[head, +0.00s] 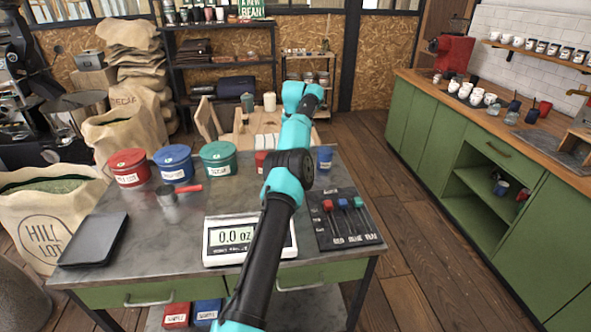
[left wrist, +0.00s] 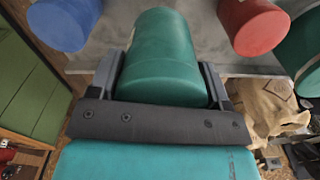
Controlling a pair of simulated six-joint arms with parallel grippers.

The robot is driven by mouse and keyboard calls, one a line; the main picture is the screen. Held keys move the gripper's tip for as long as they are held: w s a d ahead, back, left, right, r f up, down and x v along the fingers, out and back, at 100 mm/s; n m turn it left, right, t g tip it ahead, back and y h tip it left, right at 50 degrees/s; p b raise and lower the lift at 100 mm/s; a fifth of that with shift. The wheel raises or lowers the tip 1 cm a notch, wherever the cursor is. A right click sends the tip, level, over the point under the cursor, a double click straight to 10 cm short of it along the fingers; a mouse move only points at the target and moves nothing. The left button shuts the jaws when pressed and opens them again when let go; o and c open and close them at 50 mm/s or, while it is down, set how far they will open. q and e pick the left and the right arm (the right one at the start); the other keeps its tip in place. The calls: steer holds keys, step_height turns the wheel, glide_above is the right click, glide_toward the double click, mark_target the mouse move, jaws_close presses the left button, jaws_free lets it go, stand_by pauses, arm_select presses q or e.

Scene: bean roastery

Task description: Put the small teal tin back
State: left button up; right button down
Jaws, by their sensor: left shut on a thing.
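My left gripper (left wrist: 162,88) is shut on the small teal tin (left wrist: 160,62) in the left wrist view, one finger on each side of it. The tin sits between a small blue tin (left wrist: 65,22) and a small red tin (left wrist: 252,25). I cannot tell whether it touches the tabletop. In the head view my left arm hides the gripper and the teal tin. The small red tin (head: 260,161) and small blue tin (head: 324,158) show on either side of that arm. My right gripper is not in view.
Large red (head: 128,168), blue (head: 173,164) and teal (head: 219,159) canisters stand at the back left of the table.

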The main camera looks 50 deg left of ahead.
arm_select(q)
steer(key=shift+f, duration=0.1)
steer(key=shift+f, duration=2.95)
steer(key=shift+f, duration=1.9)
steer(key=shift+f, duration=0.1)
steer(key=o, duration=1.1)
steer(key=shift+c, duration=0.2)
